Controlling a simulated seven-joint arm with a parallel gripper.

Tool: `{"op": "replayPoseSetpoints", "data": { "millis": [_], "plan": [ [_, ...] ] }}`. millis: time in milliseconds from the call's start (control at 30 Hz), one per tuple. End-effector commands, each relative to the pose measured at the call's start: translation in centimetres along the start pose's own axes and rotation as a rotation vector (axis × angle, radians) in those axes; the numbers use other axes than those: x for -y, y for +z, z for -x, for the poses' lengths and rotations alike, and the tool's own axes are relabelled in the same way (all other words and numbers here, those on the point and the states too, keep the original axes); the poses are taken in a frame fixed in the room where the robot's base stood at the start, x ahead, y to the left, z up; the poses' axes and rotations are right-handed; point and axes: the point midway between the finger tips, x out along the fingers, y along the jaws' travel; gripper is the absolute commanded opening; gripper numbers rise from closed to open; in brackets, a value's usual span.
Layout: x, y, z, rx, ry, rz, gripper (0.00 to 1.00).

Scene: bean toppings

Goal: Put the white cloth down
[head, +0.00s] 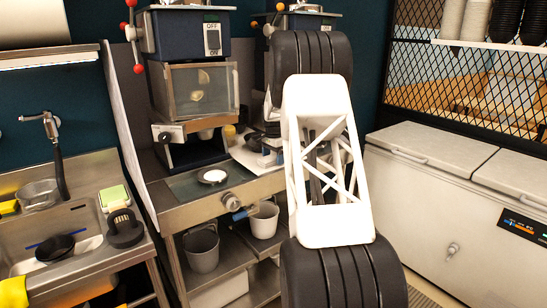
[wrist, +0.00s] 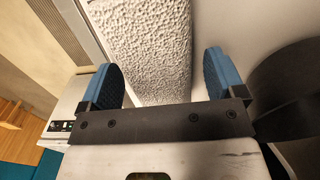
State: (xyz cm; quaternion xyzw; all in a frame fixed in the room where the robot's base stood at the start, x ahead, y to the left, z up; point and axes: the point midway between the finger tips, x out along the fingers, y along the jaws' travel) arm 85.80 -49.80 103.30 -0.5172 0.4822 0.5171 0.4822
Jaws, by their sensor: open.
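A white, rough-textured cloth (wrist: 150,45) shows in the wrist view, stretching away beyond my gripper. My gripper (wrist: 165,78) has its two blue fingertips spread wide apart. The cloth is seen in the gap between them, nearer the left finger, with nothing pinched. I cannot tell whether the fingers touch it. In the head view my arm hides the gripper. Something white (head: 255,152) lies on the counter just left of my arm, partly hidden; I cannot tell if it is the cloth.
A blue machine (head: 190,40) with a glass-fronted box stands on the metal counter (head: 165,220). Grey and white buckets (head: 203,250) are on the shelf below. A sink (head: 85,215) with a black bowl is at left. A white chest freezer (head: 425,205) stands at right.

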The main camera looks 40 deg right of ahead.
Motion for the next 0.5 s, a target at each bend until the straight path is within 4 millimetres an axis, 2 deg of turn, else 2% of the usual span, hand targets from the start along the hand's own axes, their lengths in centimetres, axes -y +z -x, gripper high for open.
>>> {"op": "replayPoseSetpoints", "data": {
  "millis": [67,500],
  "plan": [
    [0.0,0.0,-0.3,0.001,0.001,0.0,0.89],
    [0.1,-0.2,5.1,-0.001,-0.001,0.0,0.89]
  ]
}}
